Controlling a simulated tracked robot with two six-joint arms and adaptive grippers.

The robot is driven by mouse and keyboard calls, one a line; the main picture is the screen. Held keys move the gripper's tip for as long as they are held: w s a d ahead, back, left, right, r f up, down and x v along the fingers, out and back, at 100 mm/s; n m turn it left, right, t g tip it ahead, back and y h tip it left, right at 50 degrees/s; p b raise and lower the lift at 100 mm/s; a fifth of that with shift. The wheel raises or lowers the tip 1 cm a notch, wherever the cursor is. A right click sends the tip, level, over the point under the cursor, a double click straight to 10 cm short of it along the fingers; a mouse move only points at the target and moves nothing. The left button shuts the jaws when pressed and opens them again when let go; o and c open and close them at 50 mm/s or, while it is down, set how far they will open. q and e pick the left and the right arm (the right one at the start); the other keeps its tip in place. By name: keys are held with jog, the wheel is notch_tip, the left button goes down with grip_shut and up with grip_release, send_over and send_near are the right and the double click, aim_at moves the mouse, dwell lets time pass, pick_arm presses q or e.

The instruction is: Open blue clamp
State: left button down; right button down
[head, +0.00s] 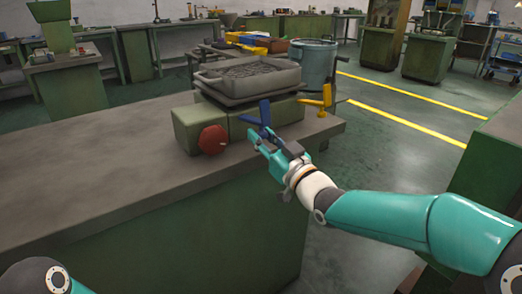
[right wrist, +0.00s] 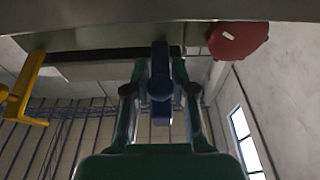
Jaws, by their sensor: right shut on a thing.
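The blue clamp (head: 265,114) is on the front side of the green machine (head: 240,128) on the bench. Its handle stands up, and its lower part is partly hidden by my right gripper (head: 262,141). In the right wrist view the blue clamp (right wrist: 160,72) is between the two fingers of my right gripper (right wrist: 160,92), which is shut on it. Of my left arm, only a part shows at the bottom left of the head view; its gripper is out of view.
A yellow clamp (head: 325,101) is to the right of the blue one, and a red knob (head: 212,139) to the left. A grey tray (head: 248,80) sits on the machine. A round bin (head: 312,62) stands behind. The bench top (head: 90,175) is clear at left.

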dwell(0.3)
jog(key=c, duration=1)
grip_release()
jog(key=shift+w, duration=0.1)
jog(key=v, duration=1.2)
jog(key=shift+f, duration=0.2)
